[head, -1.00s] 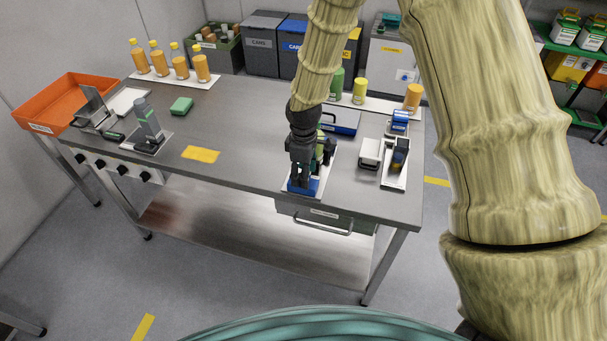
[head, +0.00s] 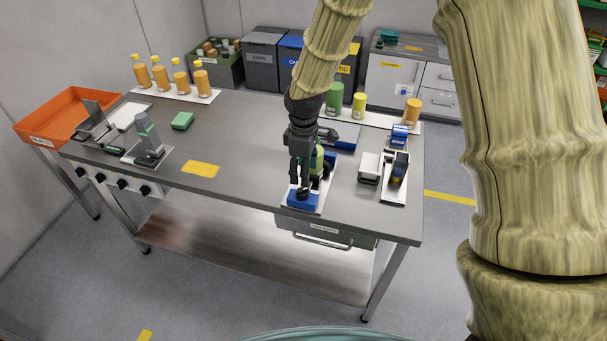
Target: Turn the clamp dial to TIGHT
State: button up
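A small station with a white base plate (head: 317,204) stands near the front right of the table. A blue block (head: 303,201) sits at its front, with a small dark knob-like part on top (head: 303,191). This may be the clamp dial; its markings are too small to read. A green bottle-like body (head: 317,163) stands just behind, partly hidden by my gripper. My gripper (head: 300,183) points down right over the blue block, its fingertips at or just above the dark part. Whether the fingers touch or hold it cannot be told.
Black knobs (head: 121,184) line the table's front left edge. A white and dark device (head: 397,172) stands right of my gripper. A grey upright device (head: 148,138) and a yellow mat (head: 201,169) lie left. The middle tabletop is clear.

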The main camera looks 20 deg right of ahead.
jog(key=shift+r, duration=1.65)
jog(key=shift+a, duration=0.1)
